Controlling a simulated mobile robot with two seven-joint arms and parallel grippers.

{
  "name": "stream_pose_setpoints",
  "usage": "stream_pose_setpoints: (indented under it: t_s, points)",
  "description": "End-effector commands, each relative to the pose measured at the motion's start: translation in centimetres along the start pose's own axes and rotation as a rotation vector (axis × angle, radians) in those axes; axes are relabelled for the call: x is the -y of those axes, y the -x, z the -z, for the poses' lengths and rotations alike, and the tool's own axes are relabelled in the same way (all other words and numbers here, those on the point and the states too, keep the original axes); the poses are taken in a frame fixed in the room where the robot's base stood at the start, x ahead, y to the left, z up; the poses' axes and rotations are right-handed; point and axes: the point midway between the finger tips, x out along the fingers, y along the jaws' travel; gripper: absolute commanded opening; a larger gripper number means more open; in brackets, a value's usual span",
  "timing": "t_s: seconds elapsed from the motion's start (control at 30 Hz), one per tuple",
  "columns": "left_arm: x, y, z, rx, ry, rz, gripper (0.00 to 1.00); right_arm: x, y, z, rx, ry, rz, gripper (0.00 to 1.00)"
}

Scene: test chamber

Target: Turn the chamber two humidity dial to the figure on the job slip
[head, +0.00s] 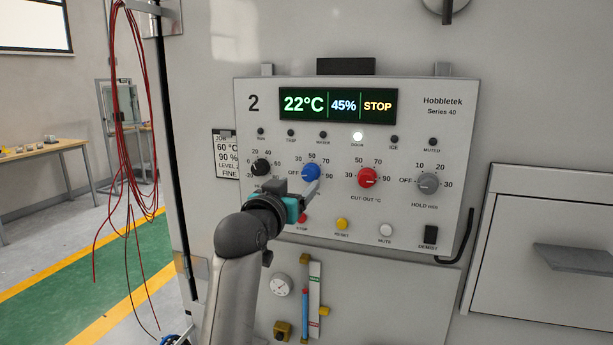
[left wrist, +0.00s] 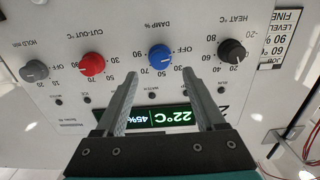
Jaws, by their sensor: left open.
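The chamber two panel (head: 455,125) shows a "2" and a lit display (head: 338,105) reading 22°C, 45%, STOP. The blue damp dial (head: 311,173) is second from left, between the black heat dial (head: 261,167) and the red cut-out dial. Its pointer is too small to read surely. The job slip (head: 226,153), partly cut off by the panel, reads 60 °C and 90 %. My left gripper (head: 313,189) is open and empty, just below the blue dial. In the left wrist view, upside down, the blue dial (left wrist: 160,57) lies beyond and between the fingertips, apparently untouched. My right gripper is out of view.
The red cut-out dial (head: 367,177) and grey hold dial (head: 428,183) sit to the right. A yellow button (head: 341,223) and white button (head: 385,230) are below, near my wrist. The door lamp (head: 358,136) is lit. Red cables (head: 130,110) hang at left.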

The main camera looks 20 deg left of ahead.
Motion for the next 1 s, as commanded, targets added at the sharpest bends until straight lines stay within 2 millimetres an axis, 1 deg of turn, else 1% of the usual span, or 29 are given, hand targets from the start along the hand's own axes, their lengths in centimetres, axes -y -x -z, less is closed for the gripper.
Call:
stream_pose_setpoints:
  t_s: [0.1, 0.3, 0.5, 0.7, 1.0]
  points:
    - [-0.1, -1.6, 0.1, 0.001, 0.002, -0.001, 0.71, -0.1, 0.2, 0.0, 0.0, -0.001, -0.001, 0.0]
    - [0.0, -3.9, 0.1, 0.001, 0.002, -0.001, 0.71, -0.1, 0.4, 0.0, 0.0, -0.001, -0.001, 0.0]
    - [0.0, -5.6, 0.0, 0.001, 0.002, -0.001, 0.71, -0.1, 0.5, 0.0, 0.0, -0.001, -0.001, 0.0]
    - [0.0, -6.4, 0.0, -0.001, 0.001, 0.0, 0.71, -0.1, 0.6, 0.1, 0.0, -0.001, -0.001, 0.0]
    - [0.0, -6.5, 0.0, 0.0, 0.001, -0.001, 0.71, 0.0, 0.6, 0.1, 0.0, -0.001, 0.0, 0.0]
